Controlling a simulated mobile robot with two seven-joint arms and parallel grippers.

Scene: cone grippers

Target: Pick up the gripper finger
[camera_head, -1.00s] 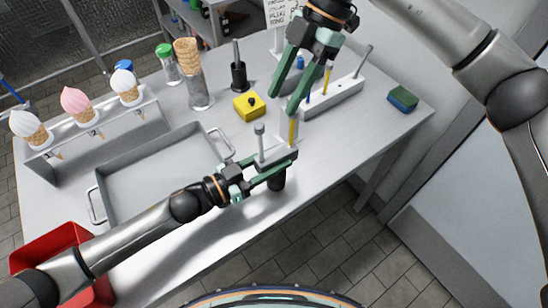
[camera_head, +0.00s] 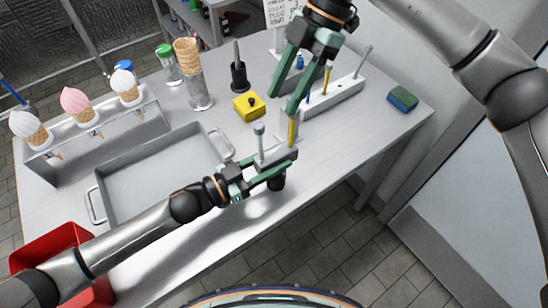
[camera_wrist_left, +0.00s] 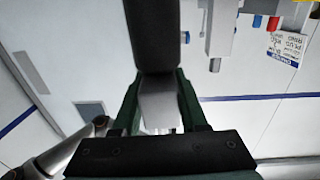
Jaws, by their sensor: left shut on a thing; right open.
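My left gripper (camera_head: 283,168) is at the table's front edge. It is shut on the gripper finger, whose dark rounded end (camera_head: 277,184) shows below the green fingers. In the left wrist view my left gripper (camera_wrist_left: 158,88) has a grey block (camera_wrist_left: 158,104) between its fingers, with a thick dark part (camera_wrist_left: 154,35) reaching up past them. The fingers hide part of the held thing. My right gripper (camera_head: 284,100) is open and empty above the table, near a pale rack (camera_head: 335,97).
The pale rack holds coloured sticks and a grey post. A yellow box (camera_head: 249,106), a black stand (camera_head: 239,76) and a cone holder (camera_head: 200,92) stand behind. A sponge (camera_head: 403,99) lies right.

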